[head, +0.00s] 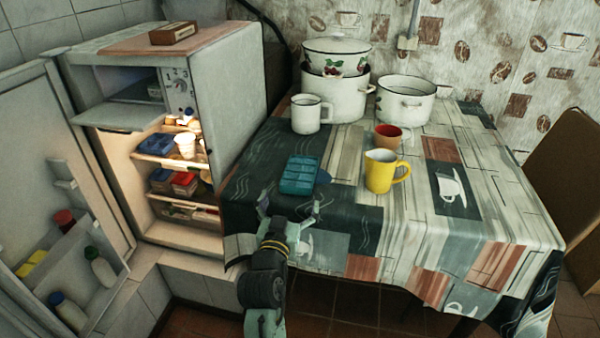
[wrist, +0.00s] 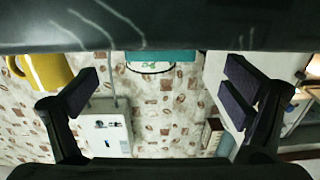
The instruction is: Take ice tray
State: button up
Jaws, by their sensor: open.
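A teal ice tray (head: 299,175) with several compartments lies on the patterned tablecloth near the table's left side. My gripper (head: 290,205) is open and empty, just in front of the tray on the near side. In the wrist view my gripper (wrist: 160,92) has its two dark pads wide apart. The edge of the ice tray (wrist: 160,55) shows between them, beyond the tips and apart from them. Most of the tray is hidden in that view.
A yellow pitcher (head: 380,171) and a reddish cup (head: 388,137) stand right of the tray. A white mug (head: 306,114) and enamel pots (head: 405,100) stand behind. The open fridge (head: 226,100) is at left. Tablecloth (head: 330,265) in front is clear.

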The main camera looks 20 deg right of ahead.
aim_at(295, 188)
jog(key=shift+p+x, duration=0.7)
jog(key=shift+x, duration=2.35)
jog(key=shift+c, duration=0.4)
jog(key=shift+r, duration=0.1)
jog(key=c, duration=1.3)
